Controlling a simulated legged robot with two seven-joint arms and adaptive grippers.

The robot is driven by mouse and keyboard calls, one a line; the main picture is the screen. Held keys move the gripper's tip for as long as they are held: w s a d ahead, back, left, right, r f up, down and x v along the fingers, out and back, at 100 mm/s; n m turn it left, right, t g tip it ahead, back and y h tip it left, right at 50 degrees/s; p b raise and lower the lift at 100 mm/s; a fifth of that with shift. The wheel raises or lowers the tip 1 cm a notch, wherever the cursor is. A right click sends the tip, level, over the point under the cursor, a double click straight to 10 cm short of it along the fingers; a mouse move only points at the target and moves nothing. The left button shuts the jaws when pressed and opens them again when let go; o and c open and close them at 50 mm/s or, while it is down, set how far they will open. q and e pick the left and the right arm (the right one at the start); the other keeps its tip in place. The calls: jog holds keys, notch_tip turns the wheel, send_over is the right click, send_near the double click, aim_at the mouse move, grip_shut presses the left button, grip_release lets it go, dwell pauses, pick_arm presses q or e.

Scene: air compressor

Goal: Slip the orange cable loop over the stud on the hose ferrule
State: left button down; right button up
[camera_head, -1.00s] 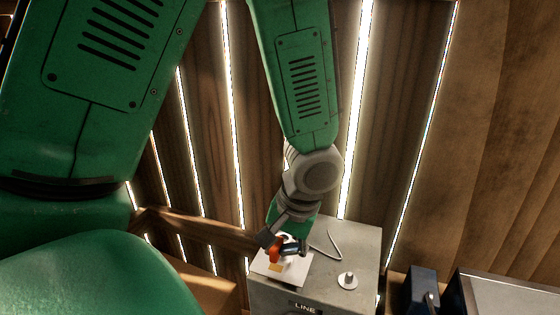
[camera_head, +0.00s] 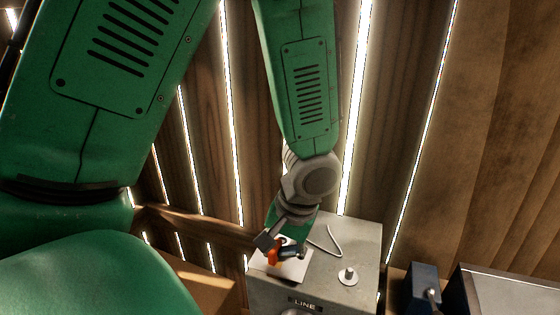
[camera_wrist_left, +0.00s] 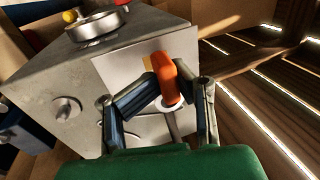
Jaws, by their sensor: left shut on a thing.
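My left gripper (camera_head: 281,254) hangs over the near-left part of the grey box top. It is shut on the orange cable loop (camera_head: 273,257), which shows in the left wrist view as an orange piece (camera_wrist_left: 167,72) between the two fingers, with a pale ring (camera_wrist_left: 172,102) at its near end. A short stud (camera_head: 348,273) on a round pale base stands upright on the box top, right of the gripper and apart from it. It also shows in the left wrist view (camera_wrist_left: 65,108). I cannot tell which part is the hose ferrule. My right gripper is not in view.
A white plate (camera_head: 289,267) lies under the gripper. A thin grey cable (camera_head: 335,241) lies bent on the grey box (camera_head: 368,240), behind the stud. A dark blue block (camera_head: 423,283) stands to the right. A round metal part (camera_wrist_left: 97,27) shows in the wrist view.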

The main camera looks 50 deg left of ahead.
pick_arm(q)
jog(key=shift+f, duration=0.2)
jog(key=shift+f, duration=0.25)
dwell(0.3)
jog(key=c, duration=1)
grip_release()
jog(key=shift+c, duration=0.2)
